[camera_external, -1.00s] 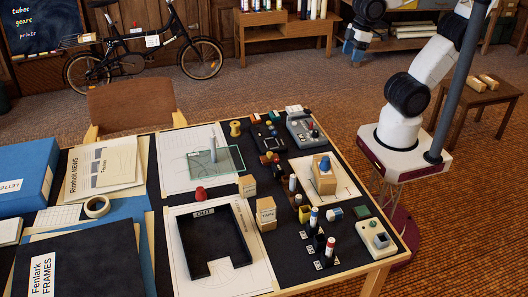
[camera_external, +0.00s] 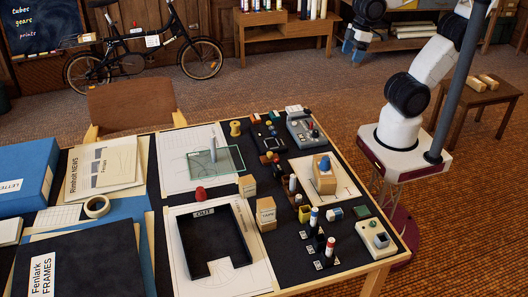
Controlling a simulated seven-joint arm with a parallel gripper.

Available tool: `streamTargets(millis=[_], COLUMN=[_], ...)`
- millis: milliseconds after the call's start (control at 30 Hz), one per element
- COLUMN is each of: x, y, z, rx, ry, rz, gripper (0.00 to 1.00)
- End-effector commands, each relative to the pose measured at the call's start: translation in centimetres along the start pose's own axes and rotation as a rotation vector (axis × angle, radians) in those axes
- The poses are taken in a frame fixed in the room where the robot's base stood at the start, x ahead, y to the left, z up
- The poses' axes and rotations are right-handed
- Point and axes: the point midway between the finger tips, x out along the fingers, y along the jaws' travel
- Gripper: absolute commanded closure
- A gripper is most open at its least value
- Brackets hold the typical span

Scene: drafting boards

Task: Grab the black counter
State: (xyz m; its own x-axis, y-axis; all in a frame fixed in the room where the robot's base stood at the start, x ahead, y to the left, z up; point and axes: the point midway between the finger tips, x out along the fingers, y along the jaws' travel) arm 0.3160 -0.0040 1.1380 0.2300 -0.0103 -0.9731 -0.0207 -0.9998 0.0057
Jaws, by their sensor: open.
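My gripper (camera_external: 355,52) is at the top of the external view, small and partly hidden by my own arm. It looks open and empty, above the floor beyond the desk, well apart from the objects on the desk. I cannot pick out the black counter with certainty. Several small dark pieces stand among the coloured items on the right part of the black desk mat (camera_external: 290,257), and they blend into it.
Upright tubes (camera_external: 330,248) with coloured caps stand at the desk's front right. A blue box (camera_external: 22,172) lies at left.

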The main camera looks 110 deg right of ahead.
Motion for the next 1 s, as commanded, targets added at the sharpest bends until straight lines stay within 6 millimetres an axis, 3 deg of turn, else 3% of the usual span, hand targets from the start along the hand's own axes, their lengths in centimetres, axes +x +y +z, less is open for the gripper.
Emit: streamTargets(millis=[567,1000], x=[0.8,4.5], y=[0.9,5.0], z=[-0.6,-5.1], rx=[-0.068,-0.477], ry=[-0.009,-0.051], rz=[0.067,0.409], gripper=[0.19,0.19])
